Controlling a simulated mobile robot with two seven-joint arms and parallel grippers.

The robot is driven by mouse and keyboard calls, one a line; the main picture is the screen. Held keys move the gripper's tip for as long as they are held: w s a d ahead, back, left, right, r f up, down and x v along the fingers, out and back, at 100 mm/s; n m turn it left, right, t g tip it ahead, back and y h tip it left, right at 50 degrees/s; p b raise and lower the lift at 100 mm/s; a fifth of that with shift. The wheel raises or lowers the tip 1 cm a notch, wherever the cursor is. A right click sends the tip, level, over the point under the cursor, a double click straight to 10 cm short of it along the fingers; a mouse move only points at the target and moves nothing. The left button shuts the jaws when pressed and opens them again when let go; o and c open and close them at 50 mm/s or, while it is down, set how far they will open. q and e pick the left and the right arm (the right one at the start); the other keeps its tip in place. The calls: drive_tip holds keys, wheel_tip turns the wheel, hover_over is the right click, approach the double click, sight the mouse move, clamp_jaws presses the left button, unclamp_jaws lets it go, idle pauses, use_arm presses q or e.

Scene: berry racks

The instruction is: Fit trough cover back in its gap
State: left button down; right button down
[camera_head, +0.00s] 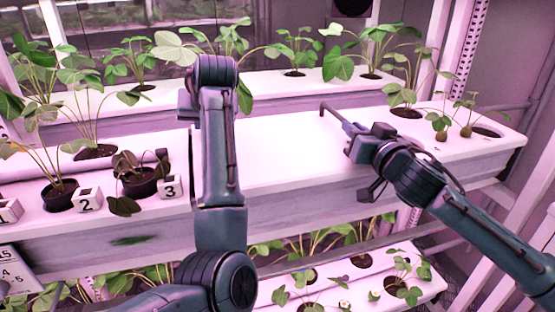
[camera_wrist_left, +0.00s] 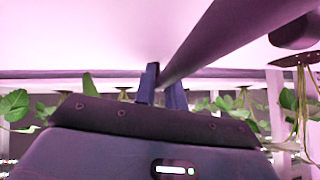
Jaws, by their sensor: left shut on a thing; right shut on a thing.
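The trough cover appears to be the bare white panel (camera_head: 275,150) in the middle of the front trough; its end seams are hard to make out. It looks roughly level with the surfaces beside it. My right gripper (camera_head: 340,121) is over the panel's right part, shut, with a thin dark bar at its jaws. My left arm crosses in front of the panel's left part and hides its gripper in the head view. In the left wrist view, the left gripper's fingers (camera_wrist_left: 161,86) are shut at a dark bar (camera_wrist_left: 205,40), beside a broad white surface (camera_wrist_left: 90,35).
Left of the panel, potted plants stand with number blocks 2 (camera_head: 88,200) and 3 (camera_head: 169,187). Several plants grow in the right part (camera_head: 510,140). A planted rear trough (camera_head: 270,92) runs behind, and a lower shelf (camera_head: 430,288) holds more plants.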

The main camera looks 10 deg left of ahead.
use_arm(q)
drive_tip(key=shift+a+f+b, duration=0.1)
drive_tip(key=shift+f+b, duration=0.2)
drive_tip(key=shift+f, duration=0.25)
use_arm(e)
drive_tip(key=shift+f, duration=0.4)
use_arm(q)
drive_tip(key=c, duration=1.8)
unclamp_jaws()
drive_tip(key=shift+r, duration=0.25)
use_arm(e)
drive_tip(key=c, duration=1.8)
unclamp_jaws()
drive_tip(key=shift+r, duration=0.2)
use_arm(q)
drive_tip(key=o, duration=0.3)
use_arm(e)
drive_tip(key=o, duration=0.4)
drive_tip(key=shift+c, duration=0.2)
use_arm(q)
drive_tip(key=shift+o, duration=0.2)
use_arm(e)
drive_tip(key=shift+s, duration=0.1)
use_arm(q)
drive_tip(key=v, duration=1.2)
use_arm(e)
drive_tip(key=v, duration=1.1)
drive_tip(key=shift+s, duration=0.4)
drive_tip(key=shift+d, duration=0.15)
